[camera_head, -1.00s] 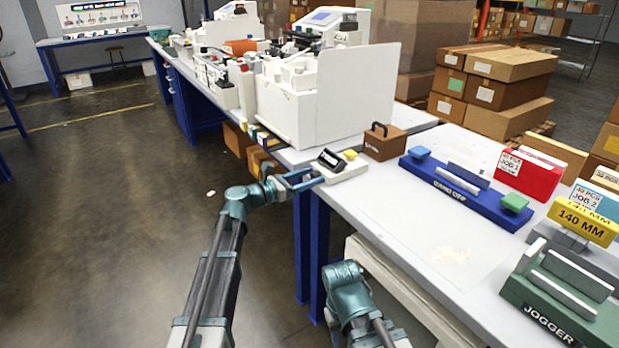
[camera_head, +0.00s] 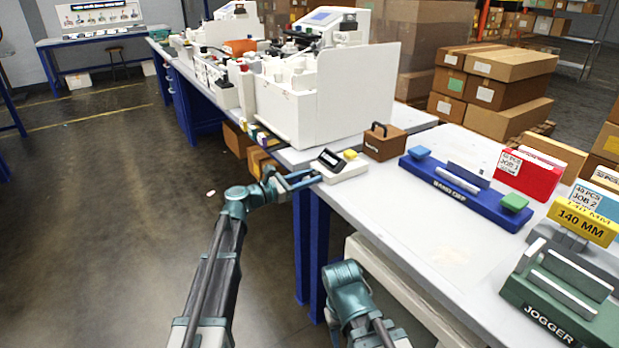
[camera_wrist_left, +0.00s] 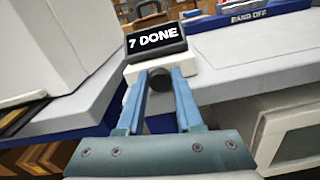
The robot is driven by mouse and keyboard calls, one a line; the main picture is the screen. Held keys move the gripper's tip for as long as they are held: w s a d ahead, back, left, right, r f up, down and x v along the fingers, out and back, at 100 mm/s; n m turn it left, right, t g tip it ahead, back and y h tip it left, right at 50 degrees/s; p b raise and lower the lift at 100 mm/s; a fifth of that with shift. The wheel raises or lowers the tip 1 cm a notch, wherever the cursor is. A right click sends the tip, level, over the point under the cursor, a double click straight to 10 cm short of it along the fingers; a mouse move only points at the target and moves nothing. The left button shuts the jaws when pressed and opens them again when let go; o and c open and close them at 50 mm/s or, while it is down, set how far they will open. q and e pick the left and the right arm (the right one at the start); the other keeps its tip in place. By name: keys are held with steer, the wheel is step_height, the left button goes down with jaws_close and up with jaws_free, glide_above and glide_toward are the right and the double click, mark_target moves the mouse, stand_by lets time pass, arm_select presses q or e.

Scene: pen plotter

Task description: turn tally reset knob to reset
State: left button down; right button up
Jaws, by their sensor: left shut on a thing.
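The tally counter (camera_head: 345,170) is a small white box with a tilted black display at the table's near-left edge. In the left wrist view its display (camera_wrist_left: 156,40) reads "7 DONE". A dark round knob (camera_wrist_left: 159,87) sticks out of the box's front below the display. My left gripper (camera_wrist_left: 160,80) is shut on this knob, one blue finger on each side. In the head view my left gripper (camera_head: 311,181) reaches the front of the box from the left; the knob is hidden there. My right arm shows low in the middle, but its gripper is not visible.
A yellow button (camera_head: 350,155) sits on the counter. Behind it stand a brown box with a handle (camera_head: 384,142) and a large white machine (camera_head: 325,100). A blue "BAND OFF" fixture (camera_head: 465,190) is to the right. The tabletop between it and the front edge is clear.

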arm_select(q)
steer(key=shift+m, duration=0.5)
steer(key=c, duration=0.6)
jaws_free()
steer(key=shift+s+a, duration=0.1)
steer(key=v, duration=1.3)
steer(key=shift+s+a, duration=0.2)
steer(key=shift+a, duration=0.05)
